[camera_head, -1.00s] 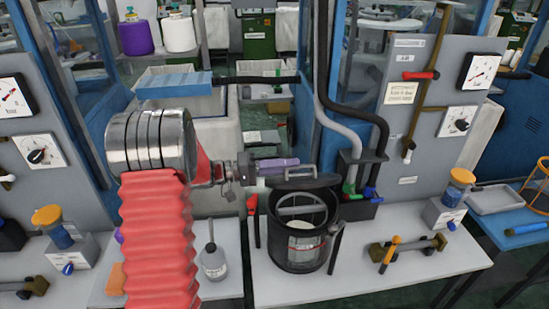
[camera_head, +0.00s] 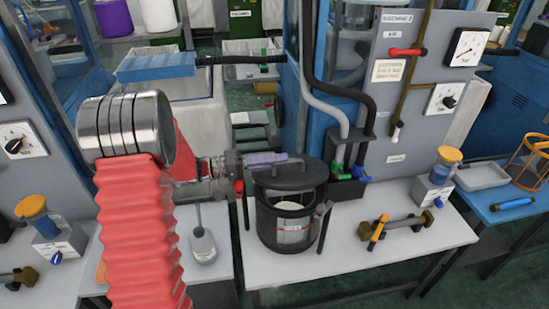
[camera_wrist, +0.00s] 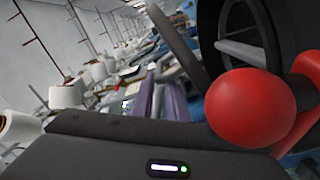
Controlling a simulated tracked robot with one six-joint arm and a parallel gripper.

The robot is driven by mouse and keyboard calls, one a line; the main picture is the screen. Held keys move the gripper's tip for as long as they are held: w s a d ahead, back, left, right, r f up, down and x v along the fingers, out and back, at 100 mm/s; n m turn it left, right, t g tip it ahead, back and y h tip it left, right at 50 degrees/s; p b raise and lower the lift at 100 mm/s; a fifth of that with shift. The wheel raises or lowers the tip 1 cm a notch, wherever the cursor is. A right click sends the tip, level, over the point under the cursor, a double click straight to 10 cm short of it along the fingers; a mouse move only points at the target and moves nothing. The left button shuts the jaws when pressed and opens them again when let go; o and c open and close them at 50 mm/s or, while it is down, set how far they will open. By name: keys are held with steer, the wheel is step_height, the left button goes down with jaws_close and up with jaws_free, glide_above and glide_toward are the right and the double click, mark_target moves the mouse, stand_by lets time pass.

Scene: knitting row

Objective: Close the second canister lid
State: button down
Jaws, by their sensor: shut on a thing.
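The dark canister (camera_head: 285,228) stands on the white bench, with a pale thing inside it. Its dark lid (camera_head: 290,179) is tilted above the opening, and a gap shows between the lid and the front rim. My gripper (camera_head: 278,160) reaches in from the left at the lid's top. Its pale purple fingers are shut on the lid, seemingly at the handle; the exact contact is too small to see. In the wrist view, a purple finger (camera_wrist: 176,100) shows beside a large red knob (camera_wrist: 250,108), with a dark curved rim behind the knob.
The bench's front right is clear.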

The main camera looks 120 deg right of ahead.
steer(key=shift+s+a+r+y, duration=0.2)
steer(key=shift+a+y, duration=0.1)
steer(key=shift+a, duration=0.15)
steer(key=c, duration=2.1)
jaws_free()
steer(key=shift+a, duration=0.1)
steer(key=o, duration=0.3)
steer(key=shift+d, duration=0.2)
steer(key=shift+w, duration=0.1)
steer(key=v, duration=1.3)
steer(key=shift+w, duration=0.35)
steer(key=shift+w+f, duration=0.1)
